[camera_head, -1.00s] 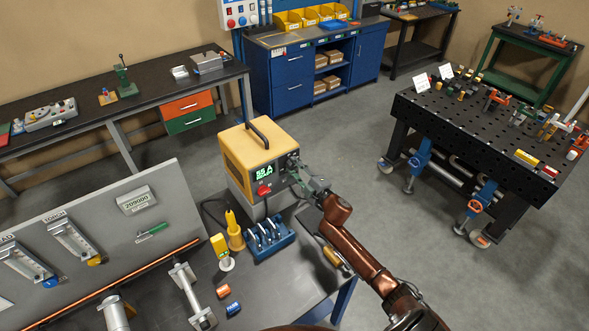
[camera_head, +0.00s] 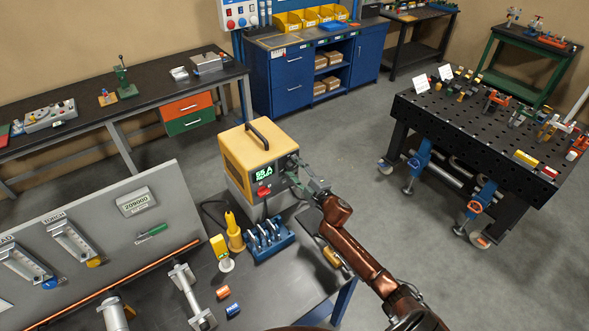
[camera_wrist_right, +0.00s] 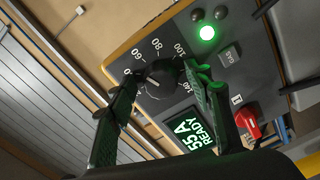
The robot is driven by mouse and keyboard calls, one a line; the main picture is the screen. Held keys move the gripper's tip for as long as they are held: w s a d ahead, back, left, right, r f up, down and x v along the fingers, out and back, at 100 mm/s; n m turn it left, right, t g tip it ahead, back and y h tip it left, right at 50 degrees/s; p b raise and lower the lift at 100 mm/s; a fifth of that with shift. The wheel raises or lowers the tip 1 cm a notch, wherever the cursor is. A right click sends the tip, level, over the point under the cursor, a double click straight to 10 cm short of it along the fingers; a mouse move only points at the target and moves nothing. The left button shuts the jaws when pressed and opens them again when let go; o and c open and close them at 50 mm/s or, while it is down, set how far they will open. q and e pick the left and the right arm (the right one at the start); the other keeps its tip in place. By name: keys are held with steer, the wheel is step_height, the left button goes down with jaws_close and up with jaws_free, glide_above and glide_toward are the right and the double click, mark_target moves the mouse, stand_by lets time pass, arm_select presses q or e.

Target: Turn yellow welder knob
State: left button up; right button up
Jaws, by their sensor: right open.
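The yellow welder (camera_head: 250,150) stands on the near bench, with a black handle on top and a green-lit display (camera_head: 264,174). In the right wrist view the display (camera_wrist_right: 192,134) reads "55 A READY". The black welder knob (camera_wrist_right: 160,73) sits on the panel inside a ring of printed numbers. My right gripper (camera_head: 297,163) is at the panel in the head view. In the wrist view its two green fingers (camera_wrist_right: 163,80) are open, one on each side of the knob; I cannot tell whether they touch it. My left gripper is out of view.
A red switch (camera_wrist_right: 246,124) and a lit green lamp (camera_wrist_right: 207,33) are on the panel near the fingers. A blue rack (camera_head: 268,240) and a yellow torch-like tool (camera_head: 234,231) stand just in front of the welder.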

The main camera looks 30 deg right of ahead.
steer(key=s+d, duration=0.1)
steer(key=s, duration=1.1)
steer(key=shift+f, duration=0.1)
